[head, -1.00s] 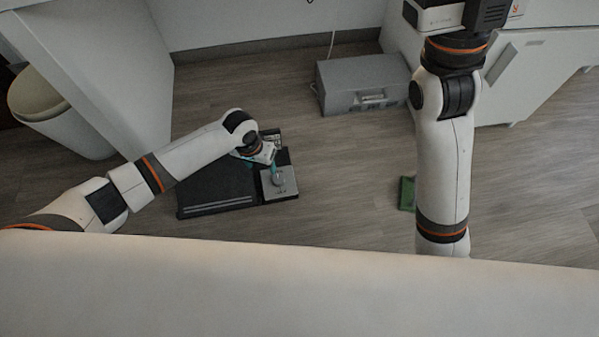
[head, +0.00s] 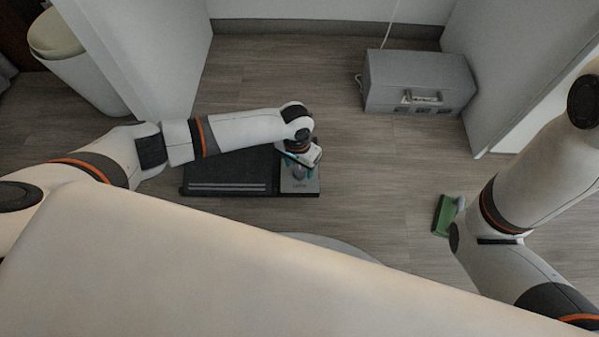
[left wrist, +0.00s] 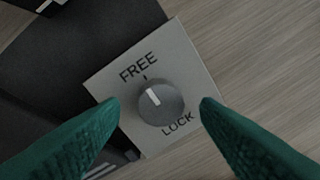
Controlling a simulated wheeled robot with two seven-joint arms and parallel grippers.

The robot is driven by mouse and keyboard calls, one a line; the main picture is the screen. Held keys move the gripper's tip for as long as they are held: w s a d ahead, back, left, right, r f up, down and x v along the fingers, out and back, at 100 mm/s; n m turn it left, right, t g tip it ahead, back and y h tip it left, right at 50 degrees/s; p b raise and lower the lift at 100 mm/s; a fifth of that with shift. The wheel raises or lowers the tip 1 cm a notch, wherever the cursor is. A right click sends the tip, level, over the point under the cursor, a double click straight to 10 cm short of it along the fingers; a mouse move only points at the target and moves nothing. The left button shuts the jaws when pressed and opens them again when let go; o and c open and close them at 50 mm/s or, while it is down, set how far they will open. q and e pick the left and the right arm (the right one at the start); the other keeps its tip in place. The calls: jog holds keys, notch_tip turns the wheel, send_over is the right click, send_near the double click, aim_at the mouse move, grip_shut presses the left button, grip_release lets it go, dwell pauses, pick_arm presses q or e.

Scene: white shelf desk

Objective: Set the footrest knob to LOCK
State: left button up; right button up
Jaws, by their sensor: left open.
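The footrest (head: 225,172) is a dark, ribbed pad on the floor with a light grey plate (head: 305,187) at its right end. In the left wrist view the plate (left wrist: 105,88) carries a round grey knob (left wrist: 168,108). The knob's white mark points to the upper left, towards the printed word FREE; LOCK is printed on the opposite side. My left gripper (left wrist: 160,103) is open, with one green finger on each side of the knob and visible gaps between. In the head view my left gripper (head: 298,168) is over the plate and partly hides the knob.
A grey toolbox (head: 418,82) stands on the floor behind, to the right. A green object (head: 443,215) lies on the floor near my right arm. A white bin (head: 75,60) stands at the far left, beside a white panel (head: 150,55).

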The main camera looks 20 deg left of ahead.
pick_arm(q)
jog(key=shift+f+b, duration=0.35)
jog(key=shift+f, duration=0.55)
jog(key=shift+c, duration=0.4)
